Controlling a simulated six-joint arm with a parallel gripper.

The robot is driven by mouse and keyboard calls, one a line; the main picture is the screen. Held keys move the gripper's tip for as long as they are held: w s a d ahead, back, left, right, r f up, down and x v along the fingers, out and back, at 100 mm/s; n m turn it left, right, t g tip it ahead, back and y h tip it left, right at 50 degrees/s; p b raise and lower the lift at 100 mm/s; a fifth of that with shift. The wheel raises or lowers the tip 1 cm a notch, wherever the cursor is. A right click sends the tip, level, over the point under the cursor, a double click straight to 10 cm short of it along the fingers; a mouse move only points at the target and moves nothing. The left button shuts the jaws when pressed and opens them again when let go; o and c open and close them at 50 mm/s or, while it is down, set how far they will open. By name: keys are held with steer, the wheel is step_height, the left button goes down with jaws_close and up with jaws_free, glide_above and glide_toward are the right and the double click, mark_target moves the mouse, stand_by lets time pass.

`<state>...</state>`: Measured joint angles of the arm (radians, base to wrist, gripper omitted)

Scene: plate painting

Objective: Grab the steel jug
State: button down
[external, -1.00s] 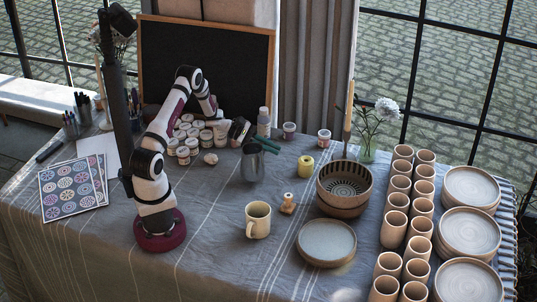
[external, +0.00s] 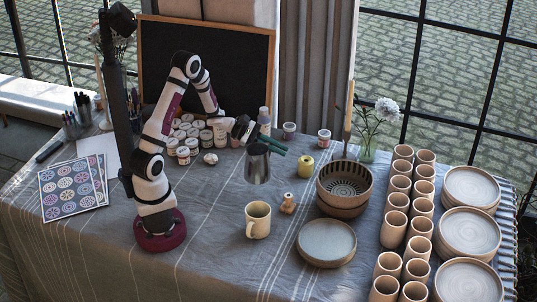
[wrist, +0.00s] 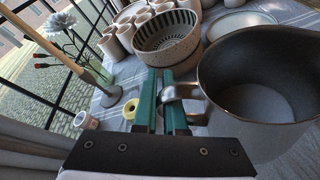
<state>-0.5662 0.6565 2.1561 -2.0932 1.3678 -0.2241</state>
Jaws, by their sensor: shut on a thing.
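The steel jug (external: 257,166) is a grey metal vessel near the middle of the table in the external view. In the wrist view the jug (wrist: 262,95) fills the right side, its open mouth facing the camera and its inside empty. My gripper (external: 276,149) has green fingers and is at the jug's upper part in the external view. In the wrist view my gripper (wrist: 165,108) is shut on the jug's handle, which passes between the green fingers. The jug looks upright and seems raised off the cloth.
A cream mug (external: 258,220), a small wooden figure (external: 288,203) and a plate (external: 326,241) are in front. Paint jars (external: 184,140) cluster behind left. Bare cloth lies front left.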

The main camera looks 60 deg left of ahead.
steer(key=shift+s+d+r, duration=0.1)
steer(key=shift+d+r, duration=0.2)
steer(key=shift+d, duration=0.2)
stand_by(2.8)
